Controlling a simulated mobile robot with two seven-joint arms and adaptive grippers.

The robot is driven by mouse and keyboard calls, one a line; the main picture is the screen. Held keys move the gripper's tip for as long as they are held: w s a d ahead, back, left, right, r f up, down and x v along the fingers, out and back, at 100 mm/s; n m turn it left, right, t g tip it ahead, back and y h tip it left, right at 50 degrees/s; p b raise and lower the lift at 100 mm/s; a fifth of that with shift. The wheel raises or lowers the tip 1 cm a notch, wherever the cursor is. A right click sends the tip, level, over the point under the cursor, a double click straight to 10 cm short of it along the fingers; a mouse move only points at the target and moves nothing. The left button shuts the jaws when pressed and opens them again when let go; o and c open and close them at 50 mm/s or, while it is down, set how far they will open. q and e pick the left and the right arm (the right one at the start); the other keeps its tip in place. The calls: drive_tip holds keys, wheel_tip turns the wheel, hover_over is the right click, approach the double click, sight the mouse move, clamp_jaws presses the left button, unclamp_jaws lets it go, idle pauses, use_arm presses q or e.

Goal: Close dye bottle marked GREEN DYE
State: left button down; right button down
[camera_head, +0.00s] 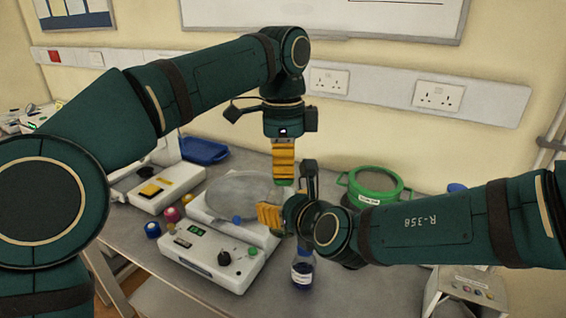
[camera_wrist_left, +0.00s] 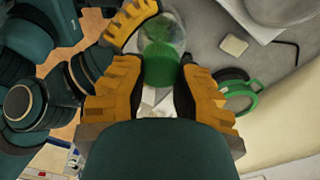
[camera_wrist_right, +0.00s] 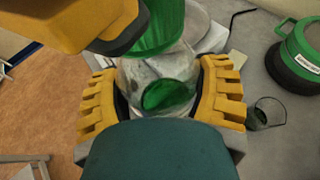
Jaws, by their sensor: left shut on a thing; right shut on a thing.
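My left gripper (camera_head: 283,178) comes down from above and is shut on a green cap (camera_wrist_right: 162,30), which also shows between its fingers in the left wrist view (camera_wrist_left: 160,62). My right gripper (camera_head: 269,215) is lower and shut on a clear bottle (camera_wrist_right: 150,72) with green in it, between its fingers in the right wrist view. The cap is directly above the bottle, close to its top. I cannot tell whether cap and bottle touch. In the head view the bottle is mostly hidden by the grippers. I see no readable marking on it.
A blue-filled bottle (camera_head: 302,272) stands below the grippers. A control box (camera_head: 212,254) and several small coloured caps are to the left. A green-rimmed sieve (camera_head: 375,187) is at the right, a blue tray (camera_head: 203,150) behind.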

use_arm(q)
drive_tip(key=c, duration=0.8)
unclamp_jaws()
drive_tip(key=shift+d+f, duration=0.1)
drive_tip(key=shift+w+r, duration=0.15)
drive_tip(key=shift+r, duration=3.6)
drive_tip(key=shift+w, duration=0.1)
